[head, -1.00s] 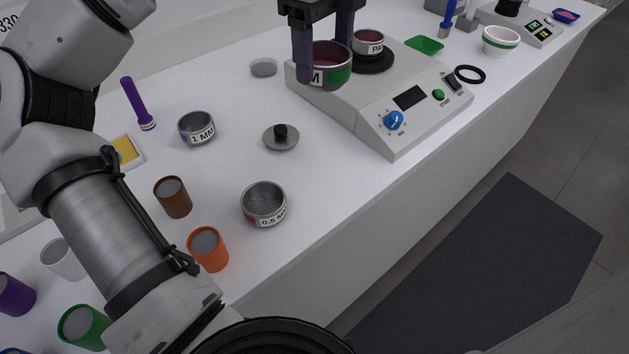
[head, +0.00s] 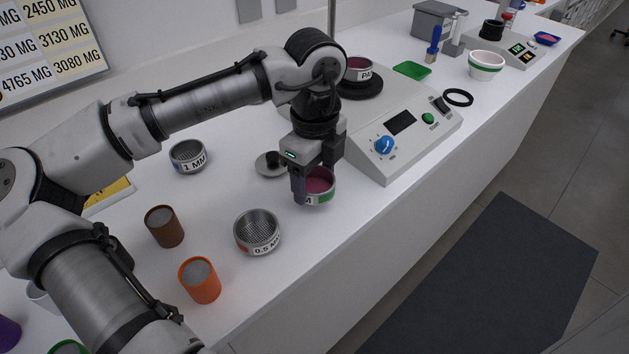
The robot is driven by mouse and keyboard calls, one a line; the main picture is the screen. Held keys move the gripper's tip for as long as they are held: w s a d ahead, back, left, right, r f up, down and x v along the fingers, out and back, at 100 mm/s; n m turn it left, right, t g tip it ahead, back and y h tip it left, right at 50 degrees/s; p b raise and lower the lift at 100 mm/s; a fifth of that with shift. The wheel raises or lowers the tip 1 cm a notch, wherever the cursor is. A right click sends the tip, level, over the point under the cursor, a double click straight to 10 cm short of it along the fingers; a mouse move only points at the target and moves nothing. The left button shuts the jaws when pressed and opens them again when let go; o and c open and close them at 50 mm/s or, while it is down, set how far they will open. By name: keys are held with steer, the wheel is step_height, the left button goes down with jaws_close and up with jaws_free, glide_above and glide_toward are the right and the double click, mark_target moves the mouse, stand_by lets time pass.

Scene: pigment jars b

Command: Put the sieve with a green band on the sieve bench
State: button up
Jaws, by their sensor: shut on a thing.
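My gripper (head: 314,182) is shut on the sieve with a green band (head: 321,199), a small metal cup with a reddish inside. It holds the sieve upright by its wall, low over the white bench (head: 345,212) and left of the sieve shaker. A small gap under the sieve cannot be judged from here. Part of its label and its far wall are hidden by the fingers. The 0.5 M-marked sieve (head: 257,232) with a red mark stands to the lower left. The 1 MM sieve (head: 187,157) with a bluish mark stands farther back.
The shaker (head: 405,135) bears a pan (head: 358,70) on its dark plate. A knobbed grey lid (head: 268,164) lies close behind my gripper. Brown (head: 164,227) and orange (head: 199,280) jars stand at left. The bench's front edge is close to the held sieve.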

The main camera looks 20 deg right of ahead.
mark_target(315, 191)
steer(key=shift+f, duration=0.9)
steer(key=shift+f, duration=0.15)
steer(key=o, duration=1)
steer(key=shift+o, duration=0.2)
step_height(315, 191, up, 12)
steer(key=shift+r+b, duration=0.2)
steer(key=shift+b, duration=0.1)
steer(key=shift+f, duration=0.1)
